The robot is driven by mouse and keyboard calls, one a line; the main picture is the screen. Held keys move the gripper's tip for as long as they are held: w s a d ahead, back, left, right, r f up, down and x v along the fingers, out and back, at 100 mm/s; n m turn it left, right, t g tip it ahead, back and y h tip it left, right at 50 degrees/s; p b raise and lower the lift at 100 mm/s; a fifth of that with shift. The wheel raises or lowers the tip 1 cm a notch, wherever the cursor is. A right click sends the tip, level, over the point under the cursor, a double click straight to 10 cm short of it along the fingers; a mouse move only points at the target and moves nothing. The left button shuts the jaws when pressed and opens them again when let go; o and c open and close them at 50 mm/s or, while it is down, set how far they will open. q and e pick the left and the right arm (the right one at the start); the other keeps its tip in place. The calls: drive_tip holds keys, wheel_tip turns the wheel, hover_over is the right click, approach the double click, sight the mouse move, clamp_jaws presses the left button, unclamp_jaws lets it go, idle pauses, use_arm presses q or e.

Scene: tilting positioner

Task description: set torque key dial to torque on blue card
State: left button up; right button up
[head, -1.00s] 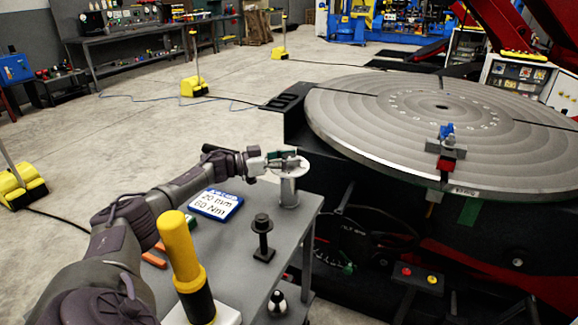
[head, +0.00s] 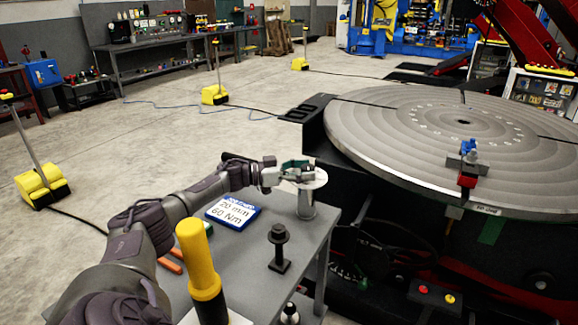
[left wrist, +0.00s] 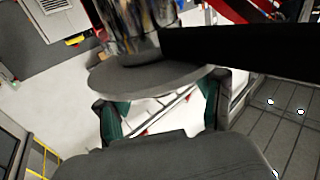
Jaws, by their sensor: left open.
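The blue-edged card (head: 233,211) lies on the grey bench and reads 20 mm and 60 Nm. A pale round disc (head: 318,180) tops a silver post (head: 306,207) at the bench's far right corner; I cannot tell whether it is the torque key dial. My left gripper (head: 297,170) is open at the disc's left side. In the left wrist view, the green-padded fingers (left wrist: 163,112) stand apart near the disc (left wrist: 150,78), with a shiny cylinder (left wrist: 135,30) beyond; contact is unclear. A yellow-handled tool (head: 199,262) stands upright at the front. My right gripper is out of view.
A dark bolt-like part (head: 279,245) stands on the grey bench (head: 240,265). Orange handles (head: 170,264) lie by my left arm. The large round positioner table (head: 400,150) is behind at right, with a small blue, grey and red fixture (head: 467,165) at its edge.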

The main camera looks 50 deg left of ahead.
use_arm(q)
drive_tip(key=v, duration=1.1)
drive_tip(key=shift+r, duration=0.15)
